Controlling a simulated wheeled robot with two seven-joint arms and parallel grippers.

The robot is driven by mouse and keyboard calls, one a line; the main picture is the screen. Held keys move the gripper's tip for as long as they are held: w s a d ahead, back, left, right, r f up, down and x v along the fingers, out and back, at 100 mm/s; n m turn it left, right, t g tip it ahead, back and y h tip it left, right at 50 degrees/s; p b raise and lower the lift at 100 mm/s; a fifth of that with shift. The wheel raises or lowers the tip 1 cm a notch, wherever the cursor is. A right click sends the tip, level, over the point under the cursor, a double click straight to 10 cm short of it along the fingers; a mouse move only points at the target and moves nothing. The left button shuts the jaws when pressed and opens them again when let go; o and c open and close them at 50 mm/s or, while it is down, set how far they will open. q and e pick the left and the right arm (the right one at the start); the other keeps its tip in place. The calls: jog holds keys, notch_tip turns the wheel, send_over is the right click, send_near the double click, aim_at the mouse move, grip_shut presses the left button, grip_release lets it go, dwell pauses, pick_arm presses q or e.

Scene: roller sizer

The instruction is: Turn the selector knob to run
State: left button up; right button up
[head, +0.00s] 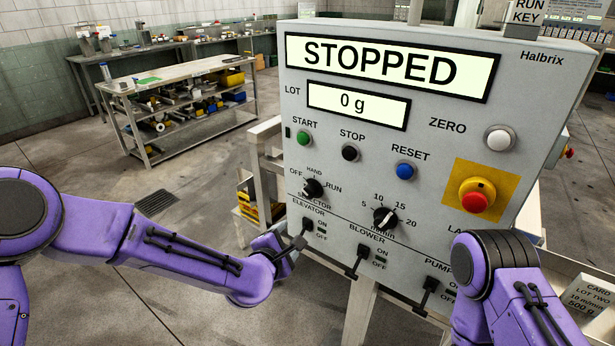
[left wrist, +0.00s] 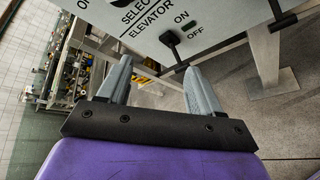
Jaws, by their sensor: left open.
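The selector knob (head: 313,188) is a black knob on the grey control panel (head: 440,130), with OFF, HAND and RUN printed around it. Its pointer is too small to read surely. The display (head: 385,66) reads STOPPED. My left gripper (head: 293,245) is open and empty, below and a little left of the knob, close to the elevator switch (head: 307,229). In the left wrist view both fingers (left wrist: 157,70) are spread below the elevator switch (left wrist: 170,39); the knob is mostly cut off at the top edge. My right forearm shows at lower right; its gripper is hidden.
Beside the selector knob is a speed dial (head: 385,218). Below are the blower switch (head: 358,262) and pump switch (head: 426,293). Above are the green start (head: 304,138), black stop (head: 350,152) and blue reset buttons (head: 405,171). A red emergency button (head: 475,200) sits right.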

pick_arm(q)
jog(key=n+t+h, duration=0.1)
jog(key=n, duration=0.1)
send_near(308, 194)
jog(key=p+x, duration=0.3)
jog(key=x, duration=0.6)
jog(key=shift+w+p, duration=0.2)
jog(key=shift+p, duration=0.2)
pick_arm(e)
notch_tip(308, 194, up, 5)
jog(key=shift+f, duration=0.2)
pick_arm(q)
jog(key=c, duration=1.1)
jog(key=shift+o, duration=0.2)
pick_arm(e)
jog(key=shift+f, duration=0.15)
